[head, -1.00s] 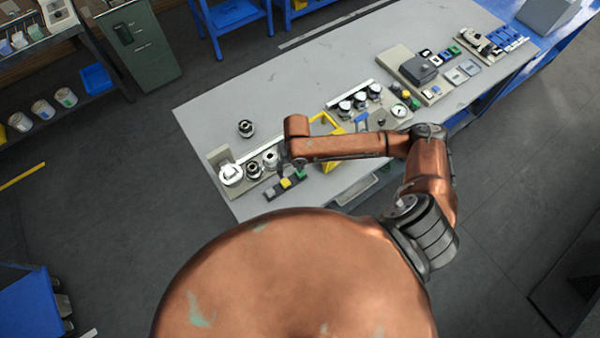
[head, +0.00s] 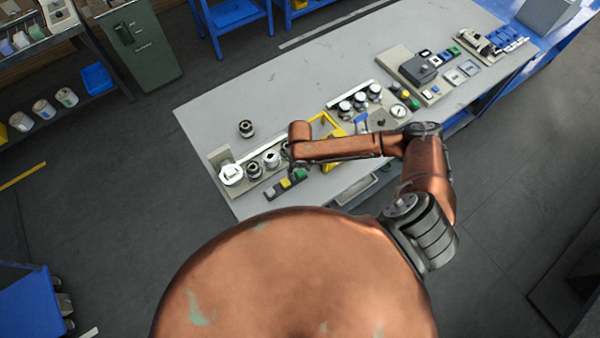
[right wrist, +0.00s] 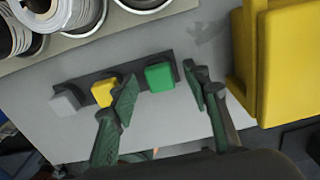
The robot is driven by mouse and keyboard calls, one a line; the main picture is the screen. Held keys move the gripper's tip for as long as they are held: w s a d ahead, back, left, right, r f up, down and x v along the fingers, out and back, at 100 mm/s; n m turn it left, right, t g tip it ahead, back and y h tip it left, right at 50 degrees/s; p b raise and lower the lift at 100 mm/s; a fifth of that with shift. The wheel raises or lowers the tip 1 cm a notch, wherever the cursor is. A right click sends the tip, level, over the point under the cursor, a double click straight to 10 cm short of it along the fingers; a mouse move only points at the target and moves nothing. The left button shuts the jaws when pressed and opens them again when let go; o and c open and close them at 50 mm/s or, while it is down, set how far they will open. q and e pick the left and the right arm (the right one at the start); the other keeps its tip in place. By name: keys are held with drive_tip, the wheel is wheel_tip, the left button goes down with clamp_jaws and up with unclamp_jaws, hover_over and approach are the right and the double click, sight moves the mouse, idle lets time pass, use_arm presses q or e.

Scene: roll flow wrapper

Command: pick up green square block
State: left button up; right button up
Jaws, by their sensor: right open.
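The green square block (right wrist: 160,77) sits at the right end of a dark strip holder (right wrist: 85,84) in the right wrist view. A yellow block (right wrist: 104,92) and a grey block (right wrist: 66,102) sit to its left on the same holder. My right gripper (right wrist: 160,92) is open, with one finger to each side of the green block in the picture; I cannot tell how far above it they are. In the head view the green block (head: 299,174) shows at the holder's end, beside my right gripper (head: 294,165), which is mostly hidden under the arm. My left gripper is not in view.
A yellow bin (right wrist: 288,65) stands close to the right of the gripper. A tray with rollers (head: 232,176) lies behind the holder. A loose roller (head: 246,129) stands farther back.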

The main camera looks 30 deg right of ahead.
drive_tip(key=c, duration=0.9)
drive_tip(key=shift+r, duration=0.1)
drive_tip(key=shift+c, duration=0.2)
